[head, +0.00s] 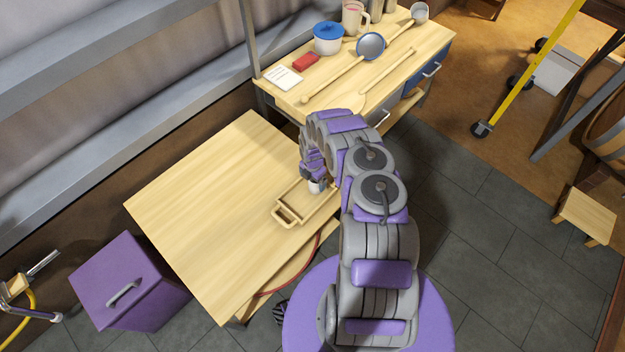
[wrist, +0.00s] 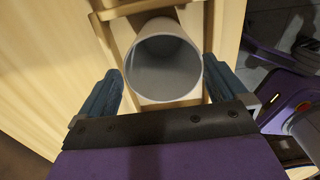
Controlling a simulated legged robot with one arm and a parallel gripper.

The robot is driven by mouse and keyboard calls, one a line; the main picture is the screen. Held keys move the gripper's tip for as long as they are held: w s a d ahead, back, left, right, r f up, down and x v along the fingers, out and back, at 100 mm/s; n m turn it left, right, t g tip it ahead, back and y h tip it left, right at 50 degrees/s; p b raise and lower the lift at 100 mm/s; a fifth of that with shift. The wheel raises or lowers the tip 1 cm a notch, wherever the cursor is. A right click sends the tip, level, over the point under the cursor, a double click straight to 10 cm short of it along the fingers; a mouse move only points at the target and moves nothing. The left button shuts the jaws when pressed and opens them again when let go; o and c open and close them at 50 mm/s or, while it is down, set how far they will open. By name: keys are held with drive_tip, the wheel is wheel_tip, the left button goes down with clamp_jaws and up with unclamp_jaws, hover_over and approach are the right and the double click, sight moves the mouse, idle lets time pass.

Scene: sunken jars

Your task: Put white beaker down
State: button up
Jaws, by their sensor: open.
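The white beaker (wrist: 163,62) stands between my gripper's fingers in the wrist view, its open mouth toward the camera and its inside empty. In the head view a small part of the beaker (head: 316,187) shows below my gripper (head: 313,172), over the wooden tray (head: 281,213). The tray has a handle at its near left end and lies on the low wooden table. In the wrist view my gripper (wrist: 160,98) has its fingers apart, one on each side of the beaker, with a gap visible on the left. The beaker's base is hidden.
The low table (head: 205,205) is bare left of the tray. A purple box (head: 125,285) stands at the table's left.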

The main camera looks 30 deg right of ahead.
drive_tip(key=s+d+r+m+h+p, duration=0.1)
drive_tip(key=d+r+m+p, duration=0.15)
drive_tip(key=r, duration=1.15)
drive_tip(key=s+d+r+m+p, duration=0.1)
drive_tip(key=d+r+m, duration=0.15)
drive_tip(key=r, duration=1.15)
drive_tip(key=s+a+r+m+g, duration=0.1)
drive_tip(key=s+a+r+m, duration=0.3)
drive_tip(key=r, duration=0.6)
drive_tip(key=s+a+r+m, duration=0.2)
drive_tip(key=s+r+m, duration=0.3)
drive_tip(key=r, duration=0.5)
drive_tip(key=s+a+r+m, duration=0.2)
drive_tip(key=s+a+r, duration=0.2)
drive_tip(key=s, duration=0.5)
drive_tip(key=s+a+r+m, duration=0.3)
drive_tip(key=s+a, duration=0.3)
drive_tip(key=s, duration=0.4)
drive_tip(key=s+a+r+m+y, duration=0.1)
drive_tip(key=s+a+r+m, duration=0.2)
drive_tip(key=s, duration=0.7)
wheel_tip(320, 180, up, 3)
drive_tip(key=shift+a+f+g, duration=0.2)
drive_tip(key=shift+a+g, duration=0.2)
drive_tip(key=shift+a, duration=0.65)
